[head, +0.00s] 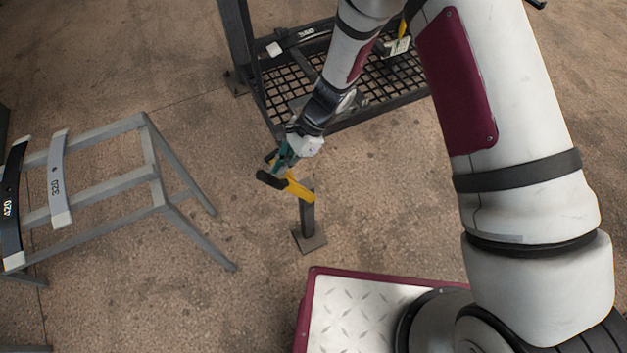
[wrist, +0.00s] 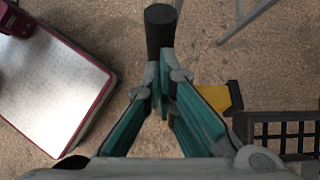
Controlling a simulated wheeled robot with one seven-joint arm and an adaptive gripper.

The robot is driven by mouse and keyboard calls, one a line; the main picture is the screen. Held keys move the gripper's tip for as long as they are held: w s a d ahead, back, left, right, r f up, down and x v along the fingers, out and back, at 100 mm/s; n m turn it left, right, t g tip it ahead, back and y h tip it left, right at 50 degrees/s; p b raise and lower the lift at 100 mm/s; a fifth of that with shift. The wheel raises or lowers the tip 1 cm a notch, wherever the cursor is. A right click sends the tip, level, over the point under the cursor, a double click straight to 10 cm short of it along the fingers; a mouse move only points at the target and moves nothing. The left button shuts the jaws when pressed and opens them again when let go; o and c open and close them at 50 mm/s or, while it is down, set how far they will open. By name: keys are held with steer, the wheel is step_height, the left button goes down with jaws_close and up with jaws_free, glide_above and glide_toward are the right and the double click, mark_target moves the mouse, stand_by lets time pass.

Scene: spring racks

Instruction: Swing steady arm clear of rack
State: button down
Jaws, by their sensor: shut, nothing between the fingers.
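The steady arm (head: 301,190) is a yellow bar on a short dark post (head: 308,218) with a floor plate. Its black grip (head: 270,180) points left in the head view, into the open floor between the two racks. My gripper (head: 279,166), with teal fingers, is just above the grip. In the wrist view my gripper (wrist: 163,72) is shut and empty, its tips against or just over the near end of the black grip (wrist: 160,28); I cannot tell if they touch. Part of the yellow bar (wrist: 236,97) shows beside the right finger.
A black mesh rack (head: 277,103) stands at the back, partly behind my arm, with a spring marked 340 (head: 305,34). A grey rack (head: 105,180) at left holds springs marked 320 (head: 56,180) and 420 (head: 9,205). Floor between them is clear.

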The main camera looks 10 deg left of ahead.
mark_target(260, 171)
steer(key=s+a+p, duration=0.1)
steer(key=s+a, duration=0.6)
steer(key=a, duration=0.3)
steer(key=shift+s+a, duration=0.15)
steer(key=shift+a, duration=0.2)
stand_by(2.3)
steer(key=shift+w+d, duration=0.55)
steer(key=shift+d, duration=0.3)
steer(key=shift+w+d, duration=0.6)
steer(key=shift+d, duration=0.2)
steer(key=shift+w+d, duration=0.55)
steer(key=shift+d, duration=0.3)
steer(key=w+d+r+n+t, duration=0.1)
steer(key=d+r+n, duration=0.1)
steer(key=d+r, duration=0.6)
steer(key=w+d+r+n+t+h, duration=0.1)
steer(key=w+d+r+n+t, duration=0.2)
steer(key=r, duration=0.8)
steer(key=d+r+n, duration=0.2)
steer(key=d+r, duration=0.4)
steer(key=r, duration=0.4)
steer(key=s+d+r+n+t+h, duration=0.2)
steer(key=s+d+r, duration=0.4)
steer(key=d, duration=0.5)
steer(key=s+d+r+n+t+h, duration=0.2)
steer(key=s+d+r, duration=0.4)
steer(key=s+d, duration=0.3)
steer(key=shift+d+t+h, duration=0.3)
steer(key=shift+d+t, duration=0.1)
steer(key=shift+d, duration=0.45)
